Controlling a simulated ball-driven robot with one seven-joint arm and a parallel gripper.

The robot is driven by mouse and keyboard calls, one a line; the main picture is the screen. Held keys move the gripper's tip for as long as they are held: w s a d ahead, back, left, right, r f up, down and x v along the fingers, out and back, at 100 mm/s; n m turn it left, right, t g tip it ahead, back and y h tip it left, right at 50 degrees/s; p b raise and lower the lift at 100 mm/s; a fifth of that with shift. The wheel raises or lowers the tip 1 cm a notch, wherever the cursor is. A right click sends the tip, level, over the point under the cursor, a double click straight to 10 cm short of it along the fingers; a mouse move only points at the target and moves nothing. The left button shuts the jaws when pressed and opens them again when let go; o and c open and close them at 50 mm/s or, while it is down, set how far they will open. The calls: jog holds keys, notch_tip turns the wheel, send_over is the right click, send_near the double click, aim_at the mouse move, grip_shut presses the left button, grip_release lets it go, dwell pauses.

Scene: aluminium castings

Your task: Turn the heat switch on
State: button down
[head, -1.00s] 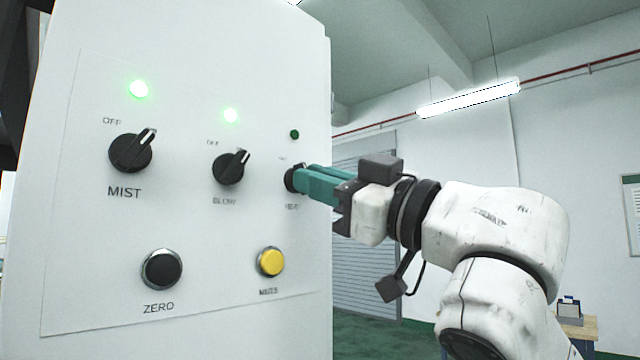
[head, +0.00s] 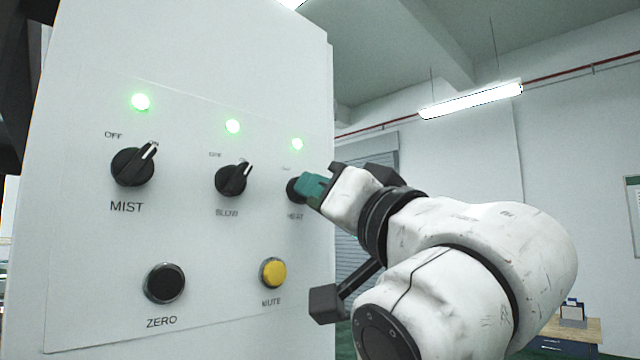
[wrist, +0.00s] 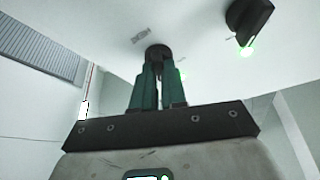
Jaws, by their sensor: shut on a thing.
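The heat switch (head: 294,190) is a black rotary knob at the right of the white panel's knob row, above a label reading HEAT. My gripper (head: 308,187) has its green fingers shut on this knob and hides much of it. The wrist view also shows the fingers (wrist: 158,72) closed around the black knob (wrist: 158,52). The lamp (head: 297,144) above the heat switch is lit green. The knob's pointer is hidden by the fingers.
The MIST knob (head: 133,166) and BLOW knob (head: 231,180) sit to the left, both turned to the right under lit green lamps. Below are a black ZERO button (head: 164,283) and a yellow MUTE button (head: 272,273). Open room lies right of the cabinet.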

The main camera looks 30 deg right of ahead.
jog(key=shift+m+h, duration=0.4)
jog(key=shift+m, duration=0.4)
jog(key=c, duration=1.2)
grip_release()
jog(key=shift+b+v, duration=3)
jog(key=shift+v, duration=2.4)
